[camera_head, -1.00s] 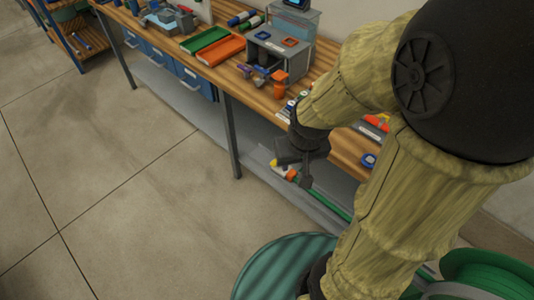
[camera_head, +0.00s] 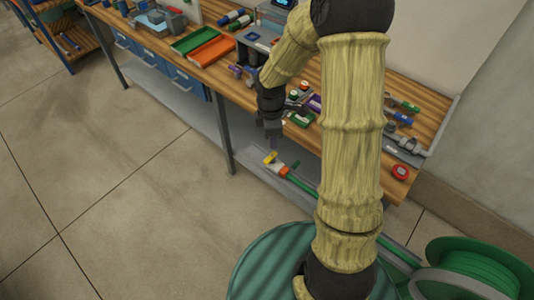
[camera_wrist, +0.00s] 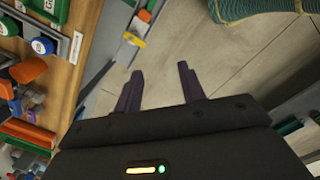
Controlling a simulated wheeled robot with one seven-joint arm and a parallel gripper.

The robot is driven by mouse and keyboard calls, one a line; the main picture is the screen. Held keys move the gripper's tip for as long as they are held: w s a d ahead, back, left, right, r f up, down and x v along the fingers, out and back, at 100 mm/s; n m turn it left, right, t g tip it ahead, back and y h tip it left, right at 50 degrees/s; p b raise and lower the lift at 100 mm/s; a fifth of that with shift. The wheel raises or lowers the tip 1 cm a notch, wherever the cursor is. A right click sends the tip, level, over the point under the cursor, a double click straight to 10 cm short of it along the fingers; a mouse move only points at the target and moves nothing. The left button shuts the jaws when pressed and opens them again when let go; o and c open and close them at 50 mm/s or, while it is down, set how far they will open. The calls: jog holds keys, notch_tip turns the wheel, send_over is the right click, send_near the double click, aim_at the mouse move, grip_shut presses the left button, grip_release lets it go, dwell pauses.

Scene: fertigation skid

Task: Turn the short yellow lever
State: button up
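The short yellow lever (camera_head: 270,158) is on a whitish pipe fitting (camera_head: 280,168) low in front of the workbench in the head view. A small yellow part that looks like this lever (camera_wrist: 145,15) shows near the top of the wrist view, beside an orange and white part (camera_wrist: 132,38). My gripper (camera_head: 274,144) is just above the lever in the head view, pointing down, apparently apart from it. In the wrist view my gripper (camera_wrist: 158,78) has its two dark fingers spread with nothing between them. The exact gap to the lever cannot be told.
A green pipe (camera_head: 302,184) runs right from the fitting. The wooden bench (camera_head: 337,175) above carries trays, tools and pipe parts. A green hose reel (camera_head: 480,270) stands at the lower right. The floor (camera_head: 120,200) at left is open.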

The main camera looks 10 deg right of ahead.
aim_at(267, 160)
jog(key=w+f+n+p, duration=0.2)
jog(key=w+f+n, duration=0.3)
jog(key=w+n, duration=0.2)
jog(key=shift+n+y, duration=0.3)
jog(key=shift+n, duration=0.6)
jog(key=shift+w+f, duration=0.15)
jog(key=shift+f, duration=0.1)
notch_tip(267, 160, down, 17)
jog(key=p, duration=0.3)
jog(key=shift+f, duration=0.1)
jog(key=shift+c, duration=0.4)
grip_shut()
